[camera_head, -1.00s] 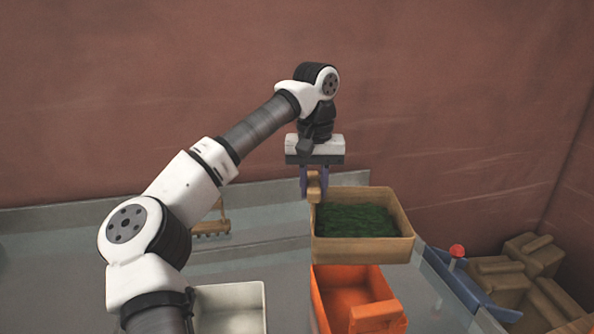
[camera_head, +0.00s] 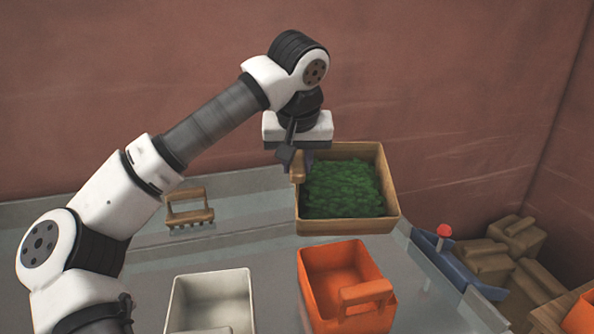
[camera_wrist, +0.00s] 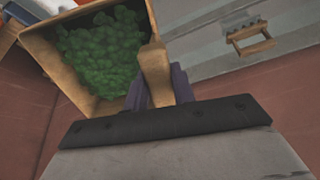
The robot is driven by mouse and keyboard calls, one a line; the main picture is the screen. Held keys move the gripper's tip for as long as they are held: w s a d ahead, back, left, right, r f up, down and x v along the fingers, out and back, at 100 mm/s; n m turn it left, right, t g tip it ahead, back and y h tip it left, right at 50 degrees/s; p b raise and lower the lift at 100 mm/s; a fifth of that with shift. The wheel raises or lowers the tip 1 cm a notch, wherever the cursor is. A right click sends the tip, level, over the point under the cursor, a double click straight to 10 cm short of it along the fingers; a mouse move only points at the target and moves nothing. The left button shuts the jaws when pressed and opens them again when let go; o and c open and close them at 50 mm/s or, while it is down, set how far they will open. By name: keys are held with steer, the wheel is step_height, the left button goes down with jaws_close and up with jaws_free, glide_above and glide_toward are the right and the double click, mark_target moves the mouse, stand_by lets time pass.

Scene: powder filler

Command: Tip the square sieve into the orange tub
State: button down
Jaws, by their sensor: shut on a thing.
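The square sieve (camera_head: 346,227) is a tan wooden box holding green leafy bits (camera_head: 342,188). It is held up behind the orange tub (camera_head: 318,262), tilted so that its open top faces the head camera more. My gripper (camera_head: 296,170) is shut on the sieve's handle at its left side. In the wrist view the sieve (camera_wrist: 55,75) is at upper left and its handle (camera_wrist: 155,70) runs between the purple fingers (camera_wrist: 165,88). The orange tub stands on the table, its inside visible and empty, with a handle at its front.
A white tub (camera_head: 212,292) stands left of the orange tub. A small wooden rake-like tool (camera_head: 189,210) lies further back on the left. A blue piece with a red knob (camera_head: 444,231) is at the right edge, beside brown blocks (camera_head: 515,236).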

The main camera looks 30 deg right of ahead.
mark_target(297, 173)
steer(key=shift+s+a+r+t+h+b, duration=0.1)
steer(key=shift+s+a+t+h+b, duration=0.3)
steer(key=shift+b, duration=0.9)
steer(key=s+t+b, duration=0.1)
steer(key=b, duration=0.2)
steer(key=t+b, duration=0.1)
steer(key=b, duration=0.1)
steer(key=s+a+t+h+b, duration=0.1)
steer(key=b, duration=0.2)
steer(key=shift+s+f+b, duration=0.25)
steer(key=shift+s+b, duration=0.05)
steer(key=shift+b, duration=0.05)
steer(key=b, duration=0.2)
steer(key=s+a+t+h+b, duration=0.1)
steer(key=b, duration=0.1)
steer(key=shift+s+f+t+b, duration=0.2)
steer(key=shift+s+t+b, duration=0.1)
steer(key=shift+b, duration=0.05)
steer(key=shift+s+a+f+t+h+b, duration=0.3)
steer(key=shift+s+t+b, duration=0.2)
steer(key=shift+b, duration=0.5)
steer(key=shift+s+a+f+t+h+b, duration=0.15)
steer(key=shift+s+t+h+b, duration=0.25)
steer(key=shift+b, duration=0.6)
